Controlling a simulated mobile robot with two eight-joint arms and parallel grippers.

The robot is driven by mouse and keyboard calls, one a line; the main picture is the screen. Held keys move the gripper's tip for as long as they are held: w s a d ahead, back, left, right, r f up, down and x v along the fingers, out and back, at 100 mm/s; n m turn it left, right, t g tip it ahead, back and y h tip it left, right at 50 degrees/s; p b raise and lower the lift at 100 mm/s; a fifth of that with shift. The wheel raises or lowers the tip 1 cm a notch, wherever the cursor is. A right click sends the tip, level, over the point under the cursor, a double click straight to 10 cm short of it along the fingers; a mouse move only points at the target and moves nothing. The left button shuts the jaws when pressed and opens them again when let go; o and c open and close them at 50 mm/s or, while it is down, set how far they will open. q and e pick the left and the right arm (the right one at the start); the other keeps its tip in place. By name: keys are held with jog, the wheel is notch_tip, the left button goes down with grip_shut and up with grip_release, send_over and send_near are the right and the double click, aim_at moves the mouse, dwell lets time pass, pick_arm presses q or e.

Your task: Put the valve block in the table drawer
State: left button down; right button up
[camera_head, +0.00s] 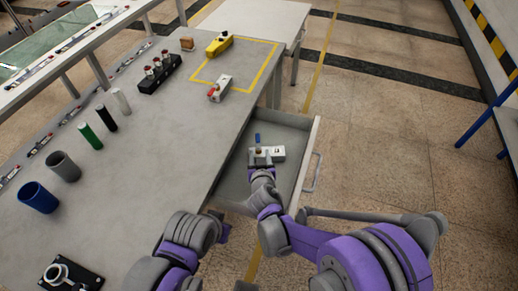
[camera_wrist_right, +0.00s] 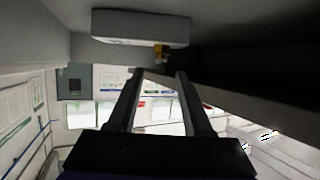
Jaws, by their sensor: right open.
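A pale block (camera_head: 279,153) with a dark mark on its face, which looks like the valve block, is inside the open table drawer (camera_head: 231,182). A small blue part (camera_head: 257,138) shows just behind it. My right gripper (camera_head: 262,157) is over the drawer, right at the block's left part. In the right wrist view the block (camera_wrist_right: 140,27) lies beyond the fingertips (camera_wrist_right: 158,72), with a brass-coloured fitting (camera_wrist_right: 161,50) on it. The jaws are open, with a gap between the fingers. Whether a finger touches the block is unclear. My left gripper is not visible.
A similar block with a red part (camera_head: 219,88) and a yellow block (camera_head: 219,45) are by the yellow-taped square on the table (camera_head: 150,150). A black holder (camera_head: 160,73), cylinders and a blue cup (camera_head: 38,197) stand further left. The drawer handle (camera_head: 313,172) faces open floor.

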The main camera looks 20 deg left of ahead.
jog(key=shift+v, duration=0.8)
jog(key=s+d+r+m+g+h, duration=0.2)
jog(key=s+d+r+h, duration=0.15)
jog(key=d, duration=0.85)
jog(key=s+d+r+m+g+h, duration=0.15)
jog(key=s+d, duration=0.25)
jog(key=d, duration=0.9)
jog(key=s+d+g, duration=0.2)
jog(key=s+d, duration=0.2)
jog(key=s, duration=0.5)
jog(key=s+d+f+g, duration=0.1)
jog(key=s+d, duration=0.3)
jog(key=s, duration=0.5)
jog(key=shift+s+f+m+g, duration=0.2)
jog(key=shift+m+g, duration=0.15)
jog(key=shift+g, duration=0.3)
jog(key=shift+w+d, duration=0.1)
